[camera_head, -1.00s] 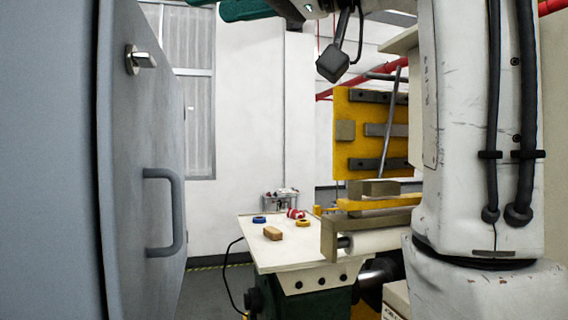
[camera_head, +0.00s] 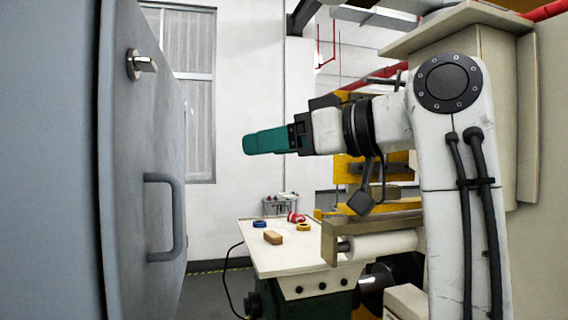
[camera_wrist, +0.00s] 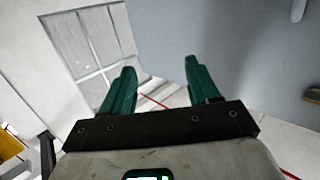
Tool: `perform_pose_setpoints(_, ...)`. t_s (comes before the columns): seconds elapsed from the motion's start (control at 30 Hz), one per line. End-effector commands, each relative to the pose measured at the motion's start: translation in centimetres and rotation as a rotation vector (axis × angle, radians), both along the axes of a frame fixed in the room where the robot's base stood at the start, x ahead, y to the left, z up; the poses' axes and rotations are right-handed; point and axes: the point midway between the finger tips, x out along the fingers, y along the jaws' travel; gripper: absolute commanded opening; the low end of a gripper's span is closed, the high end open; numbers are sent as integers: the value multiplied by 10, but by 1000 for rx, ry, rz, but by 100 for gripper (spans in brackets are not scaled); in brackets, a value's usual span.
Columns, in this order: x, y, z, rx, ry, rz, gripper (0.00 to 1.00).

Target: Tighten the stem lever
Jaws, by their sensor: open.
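My gripper (camera_head: 262,142) has green fingers and points left in the head view, high above the worktable and apart from everything. In the wrist view my gripper (camera_wrist: 160,72) is open, with nothing between its fingers. I cannot tell for sure which part is the stem lever. A short silver lever (camera_head: 144,63) sits on a round plate high on the grey cabinet door, left of my gripper. A dark metal rod with a crossbar (camera_head: 398,82) shows just above my arm, mostly hidden behind it.
The grey cabinet door (camera_head: 130,120) with its bar handle (camera_head: 178,220) fills the left. The worktable (camera_head: 262,255) carries a wooden block (camera_head: 273,238), a blue ring (camera_head: 259,223), a yellow ring (camera_head: 303,227) and a red roll (camera_head: 295,217). The yellow machine panel (camera_head: 343,170) stands behind my arm.

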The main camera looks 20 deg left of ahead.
Motion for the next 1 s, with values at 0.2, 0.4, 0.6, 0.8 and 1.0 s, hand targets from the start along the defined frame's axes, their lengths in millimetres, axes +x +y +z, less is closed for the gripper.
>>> perform_pose_setpoints(0.2, 10, -6, -22, -12, 28, -29, 60)
perform_pose_setpoints(0.4, 13, -8, -28, -17, 35, -38, 60)
perform_pose_setpoints(0.6, 12, -8, -28, -17, 35, -38, 60)
perform_pose_setpoints(0.8, 12, -8, -28, -17, 35, -38, 43)
perform_pose_setpoints(1.0, 17, -20, -18, 30, 44, -11, 24)
